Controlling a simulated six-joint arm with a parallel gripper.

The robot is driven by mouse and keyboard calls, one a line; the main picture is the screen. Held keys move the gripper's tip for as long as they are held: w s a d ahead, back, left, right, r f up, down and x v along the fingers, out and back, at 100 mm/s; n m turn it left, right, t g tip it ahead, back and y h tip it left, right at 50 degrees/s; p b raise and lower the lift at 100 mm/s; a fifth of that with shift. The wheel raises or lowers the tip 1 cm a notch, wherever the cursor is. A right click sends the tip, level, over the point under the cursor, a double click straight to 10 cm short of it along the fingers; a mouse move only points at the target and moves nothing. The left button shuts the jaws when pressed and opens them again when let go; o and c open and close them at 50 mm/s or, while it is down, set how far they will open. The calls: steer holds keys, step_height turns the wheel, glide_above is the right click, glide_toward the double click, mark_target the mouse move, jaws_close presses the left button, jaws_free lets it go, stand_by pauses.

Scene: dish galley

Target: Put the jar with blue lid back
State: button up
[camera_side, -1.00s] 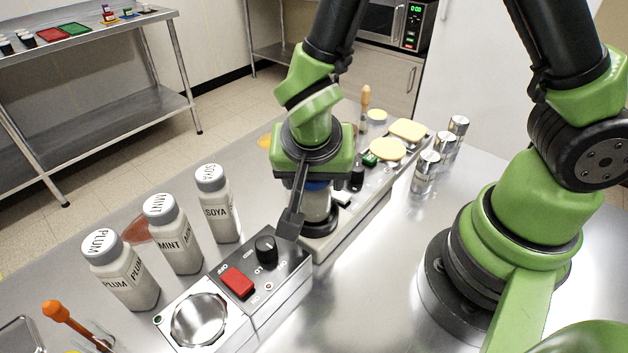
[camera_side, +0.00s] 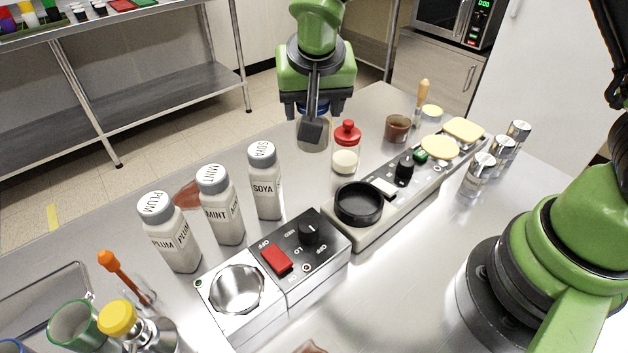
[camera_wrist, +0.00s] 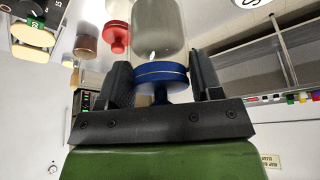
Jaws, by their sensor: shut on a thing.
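The jar with the blue lid (camera_side: 314,136) is a clear jar with greyish contents, seen in the side view below my gripper (camera_side: 313,112). Its blue lid (camera_wrist: 160,76) sits between my two black fingers in the wrist view, and my gripper (camera_wrist: 160,72) is shut on it. The jar looks upright, behind and left of the red-lidded jar (camera_side: 346,160). A finger hides part of it in the side view. I cannot tell whether its base touches the table.
A brown cup (camera_side: 397,128) stands right of the red-lidded jar. The scale-like device with an empty black ring (camera_side: 358,203) is nearer. Bottles labelled plum (camera_side: 172,236), mint (camera_side: 221,208) and soya (camera_side: 264,182) stand left. Bare table lies behind the soya bottle.

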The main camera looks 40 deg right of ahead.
steer(key=f, duration=0.3)
steer(key=w+f, duration=0.1)
steer(key=f, duration=0.1)
steer(key=shift+f, duration=2.7)
steer(key=shift+f, duration=0.15)
steer(key=o, duration=0.9)
steer(key=v, duration=1.2)
steer(key=shift+s, duration=0.15)
